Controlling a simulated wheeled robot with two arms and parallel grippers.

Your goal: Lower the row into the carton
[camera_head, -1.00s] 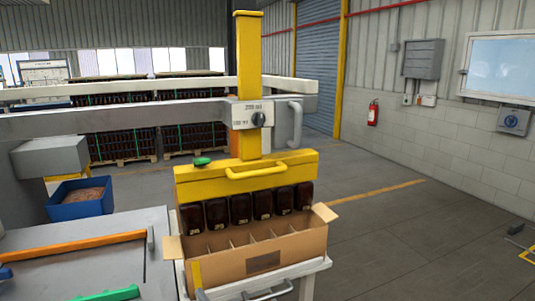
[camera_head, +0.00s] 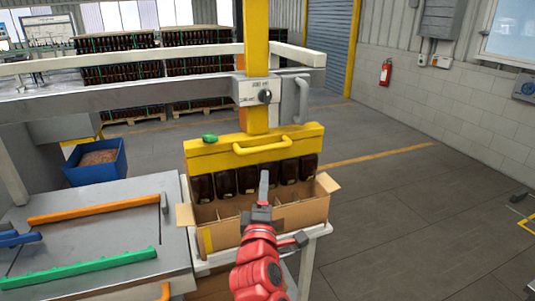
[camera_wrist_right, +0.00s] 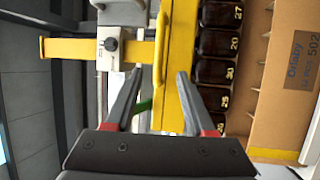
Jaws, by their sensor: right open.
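A row of several dark amber bottles (camera_head: 222,182) hangs under a yellow lifting head (camera_head: 205,158) with a yellow front handle (camera_head: 262,144). The bottles also show in the right wrist view (camera_wrist_right: 214,72). The open cardboard carton (camera_head: 275,223) with dividers stands below the row; its front wall shows in the right wrist view (camera_wrist_right: 290,75). The bottles' bases are near rim height; how far they are inside is unclear. My right gripper (camera_head: 264,176) is in front of the row, hiding part of it. In the wrist view its fingers (camera_wrist_right: 157,80) are apart, with the handle (camera_wrist_right: 161,48) ahead between them.
A pale stand (camera_head: 318,230) bears the carton. A grey bench (camera_head: 95,240) with orange (camera_head: 95,208) and green (camera_head: 85,268) bars is at left, with a blue bin (camera_head: 95,168) behind. The grey beam (camera_head: 150,107) crosses above.

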